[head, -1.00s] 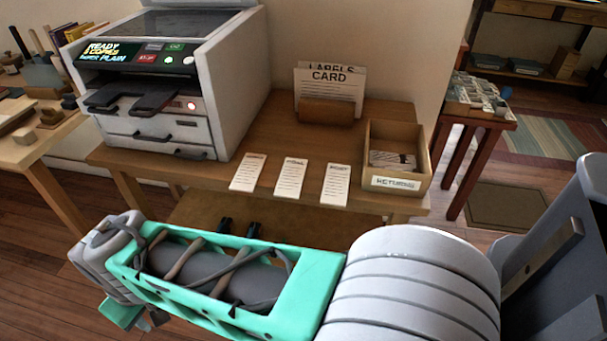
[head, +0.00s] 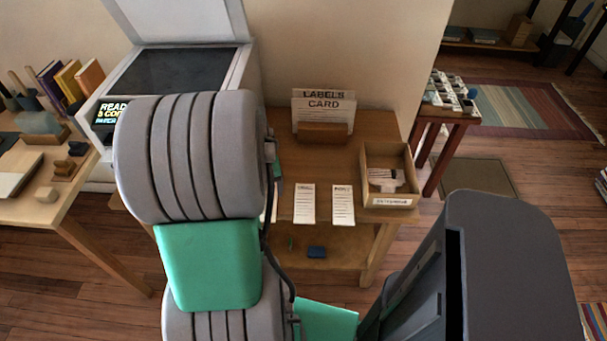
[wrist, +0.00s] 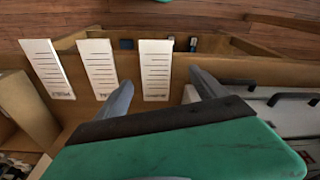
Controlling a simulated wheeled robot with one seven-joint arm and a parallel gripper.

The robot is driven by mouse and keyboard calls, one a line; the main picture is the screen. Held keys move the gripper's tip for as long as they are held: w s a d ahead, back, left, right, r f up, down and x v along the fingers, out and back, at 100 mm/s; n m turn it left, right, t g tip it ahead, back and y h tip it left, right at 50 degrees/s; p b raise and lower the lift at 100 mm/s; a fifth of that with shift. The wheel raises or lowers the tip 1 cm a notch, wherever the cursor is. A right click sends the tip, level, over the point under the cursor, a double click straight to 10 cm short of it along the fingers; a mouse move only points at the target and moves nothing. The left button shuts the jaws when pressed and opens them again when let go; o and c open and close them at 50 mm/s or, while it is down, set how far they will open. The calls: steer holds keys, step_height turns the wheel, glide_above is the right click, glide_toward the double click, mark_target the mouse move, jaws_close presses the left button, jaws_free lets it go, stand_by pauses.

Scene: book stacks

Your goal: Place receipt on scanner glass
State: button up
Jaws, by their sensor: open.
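Three white printed slips lie in a row along the table's front edge; their headings are too small to read. In the head view the middle slip (head: 304,203) and right slip (head: 343,205) show, and my arm mostly hides the left one. The wrist view, turned around, shows all three, the one nearest the scanner (wrist: 156,70) at right. My gripper (wrist: 160,82) is open and empty, its fingertips on either side of that slip in the picture; the height gap is unclear. The scanner's dark glass (head: 180,70) is exposed under its raised lid (head: 180,18).
A wooden returns box (head: 390,201) stands right of the slips. A card holder (head: 323,134) with labels stands behind them. A side table (head: 75,190) with books and tools is at left. A lower shelf (head: 335,245) lies beneath the table.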

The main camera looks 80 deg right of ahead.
mark_target(305, 202)
steer(key=s+d+r+m+p, duration=0.2)
steer(key=s+d+m+p, duration=0.15)
steer(key=s, duration=0.75)
steer(key=shift+n, duration=0.25)
steer(key=f, duration=0.2)
steer(key=d+f, duration=0.1)
steer(key=f, duration=0.2)
steer(key=d+f+b, duration=0.1)
steer(key=f, duration=0.2)
steer(key=shift+w, duration=0.1)
steer(key=shift+c, duration=0.2)
steer(key=shift+r, duration=0.1)
steer(key=c, duration=1.5)
